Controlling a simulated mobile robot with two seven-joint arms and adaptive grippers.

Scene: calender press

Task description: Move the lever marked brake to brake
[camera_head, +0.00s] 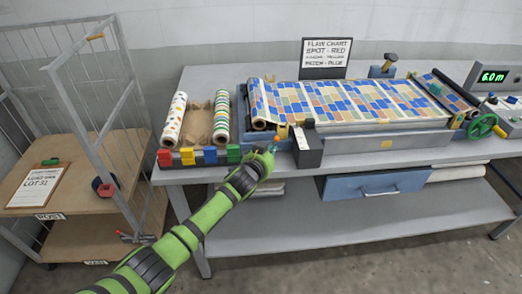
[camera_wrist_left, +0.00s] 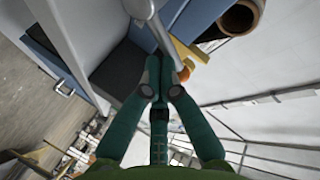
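A dark box with a white label (camera_head: 304,144) and a dark-topped post stands at the table's front edge in the head view. Its label is too small to read, so I cannot tell if this is the brake lever. My left gripper (camera_head: 268,154) is just left of this box. In the left wrist view my left gripper's fingers (camera_wrist_left: 160,88) are drawn close together, at the lower end of a grey metal bar (camera_wrist_left: 163,35). An orange tip (camera_wrist_left: 185,74) and a yellow piece (camera_wrist_left: 188,52) lie just right of them. I see nothing clearly held. My right gripper is out of view.
A patterned roll (camera_head: 345,103) lies on the machine bed. Coloured blocks (camera_head: 208,156) line the table edge left of my gripper. A green handwheel (camera_head: 481,126) and a green display (camera_head: 493,77) are at the right. A wire cart (camera_head: 108,139) stands at the left.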

